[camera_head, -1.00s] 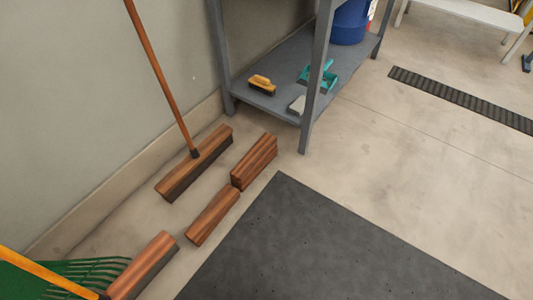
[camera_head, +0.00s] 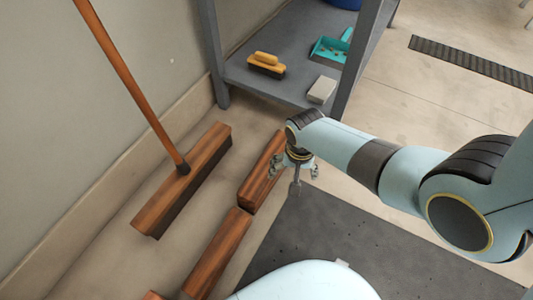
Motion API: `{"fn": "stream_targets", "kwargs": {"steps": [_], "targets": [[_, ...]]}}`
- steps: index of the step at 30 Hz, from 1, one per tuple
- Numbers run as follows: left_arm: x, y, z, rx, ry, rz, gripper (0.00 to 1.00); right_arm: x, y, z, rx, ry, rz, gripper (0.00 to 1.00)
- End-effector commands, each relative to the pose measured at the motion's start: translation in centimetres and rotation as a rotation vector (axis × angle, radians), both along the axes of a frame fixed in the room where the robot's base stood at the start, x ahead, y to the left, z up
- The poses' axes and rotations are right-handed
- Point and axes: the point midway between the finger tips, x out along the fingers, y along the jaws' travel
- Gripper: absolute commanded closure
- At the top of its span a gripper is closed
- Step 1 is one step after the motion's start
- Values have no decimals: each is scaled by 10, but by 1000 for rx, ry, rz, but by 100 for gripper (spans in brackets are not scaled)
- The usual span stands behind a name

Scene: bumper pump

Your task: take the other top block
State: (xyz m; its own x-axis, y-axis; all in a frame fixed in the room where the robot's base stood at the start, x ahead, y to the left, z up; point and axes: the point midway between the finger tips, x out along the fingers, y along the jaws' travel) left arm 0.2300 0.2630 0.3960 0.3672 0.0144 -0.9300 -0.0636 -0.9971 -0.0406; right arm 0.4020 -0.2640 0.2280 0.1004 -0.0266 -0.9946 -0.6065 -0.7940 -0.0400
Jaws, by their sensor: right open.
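A brown wooden block (camera_head: 260,176) lies on the floor near the shelf's left leg. In the earlier picture it looks like a stack; now my arm hides its right part. A second wooden block (camera_head: 219,252) lies end to end with it, nearer to me. A sliver of a third block (camera_head: 153,296) shows at the bottom edge. My right gripper (camera_head: 295,181) is open and points down, just right of the far block. I cannot tell whether it touches it. My left gripper is not in view.
A push broom (camera_head: 185,178) stands left of the blocks, its handle leaning to the wall. The grey shelf (camera_head: 290,78) behind holds a yellow brush (camera_head: 266,64), a teal dustpan (camera_head: 328,51) and a pale block (camera_head: 322,90). A dark mat (camera_head: 350,243) lies right.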

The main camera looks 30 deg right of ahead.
Motion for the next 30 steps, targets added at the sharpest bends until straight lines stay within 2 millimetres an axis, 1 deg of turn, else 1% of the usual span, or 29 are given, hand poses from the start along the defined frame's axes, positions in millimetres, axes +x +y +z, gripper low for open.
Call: {"fn": "stream_targets", "kwargs": {"steps": [1,3,6,9,11,14,18,24,30], "targets": [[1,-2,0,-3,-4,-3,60,27,4,-11,12,18,-66,10],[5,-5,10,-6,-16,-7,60,57,10,-12,25,45,-161,10],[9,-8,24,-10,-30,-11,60,89,16,-8,37,74,-264,10],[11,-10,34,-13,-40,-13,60,108,20,-2,42,92,-328,10],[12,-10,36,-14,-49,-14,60,114,21,-1,43,96,-348,10],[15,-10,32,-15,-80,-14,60,117,21,-4,44,98,-361,10],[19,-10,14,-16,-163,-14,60,116,21,-17,43,100,-361,10],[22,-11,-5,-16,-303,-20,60,115,21,-36,43,100,-359,10],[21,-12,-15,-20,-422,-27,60,116,21,-49,44,97,-359,10]]}}
